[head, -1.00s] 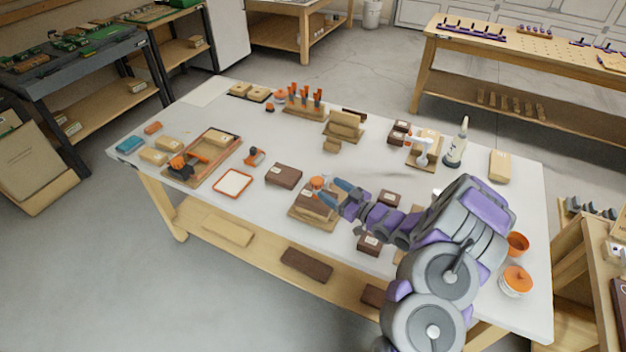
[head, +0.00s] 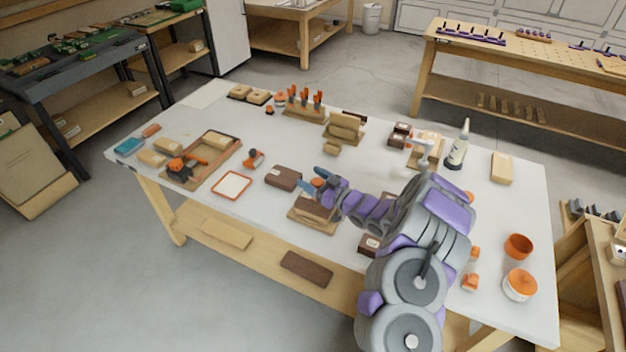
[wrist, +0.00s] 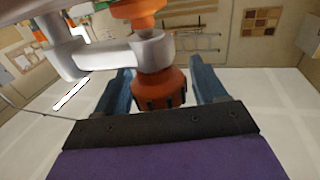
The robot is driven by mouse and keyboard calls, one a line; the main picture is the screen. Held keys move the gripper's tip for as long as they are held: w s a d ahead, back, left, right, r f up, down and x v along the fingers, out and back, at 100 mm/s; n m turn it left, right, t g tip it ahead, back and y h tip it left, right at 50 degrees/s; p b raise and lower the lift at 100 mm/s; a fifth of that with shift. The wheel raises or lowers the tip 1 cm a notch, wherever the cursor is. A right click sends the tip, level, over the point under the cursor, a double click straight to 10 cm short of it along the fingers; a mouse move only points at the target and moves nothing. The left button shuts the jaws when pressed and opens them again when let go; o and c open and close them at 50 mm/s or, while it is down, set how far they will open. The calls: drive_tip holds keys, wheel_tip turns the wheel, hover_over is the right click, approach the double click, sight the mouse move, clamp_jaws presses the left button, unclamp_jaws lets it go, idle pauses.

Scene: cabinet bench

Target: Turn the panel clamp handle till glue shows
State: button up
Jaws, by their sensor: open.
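The panel clamp's orange handle (wrist: 162,88) is a ribbed knob under a pale grey clamp arm (wrist: 110,55) in the wrist view. My gripper (wrist: 160,68) is open, with one blue finger on each side of the knob; a gap shows on both sides. In the head view, my gripper (head: 321,178) is over the dark block (head: 316,207) on a wooden board (head: 307,222). The orange handle is mostly hidden there behind my fingers. I cannot see any glue at the joint.
A dark brown block (head: 283,177) lies just left of the gripper. A white orange-rimmed tray (head: 232,185) is farther left. A wooden stand (head: 345,127) is behind. A glue bottle (head: 458,145) and orange bowl (head: 518,246) stand to the right.

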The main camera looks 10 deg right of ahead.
drive_tip(key=shift+c, duration=0.3)
drive_tip(key=c, duration=0.9)
drive_tip(key=shift+m+t+h, duration=0.3)
drive_tip(key=shift+h, duration=0.1)
